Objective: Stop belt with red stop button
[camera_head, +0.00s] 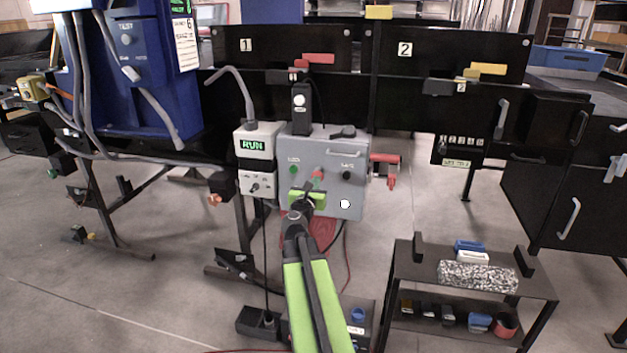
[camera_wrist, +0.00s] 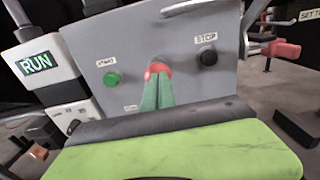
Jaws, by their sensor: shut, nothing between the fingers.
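A grey control panel (camera_head: 332,157) stands ahead, and it fills the middle of the wrist view (camera_wrist: 140,45). A red button (camera_wrist: 158,67) shows on it around the tips of my fingers; it also shows in the head view (camera_head: 317,174). My gripper (camera_wrist: 158,77) is shut and empty, its green fingers pointing at the red button and partly covering it. I cannot tell whether they touch. A green button (camera_wrist: 111,79) is to the left. A black button (camera_wrist: 207,56) under a STOP label is to the right.
A box with a green RUN display (camera_wrist: 36,64) stands left of the panel. A red part (camera_head: 386,168) sticks out at the panel's right side. A low black cart (camera_head: 405,262) stands at the lower right. A blue cabinet (camera_head: 150,70) is at the left.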

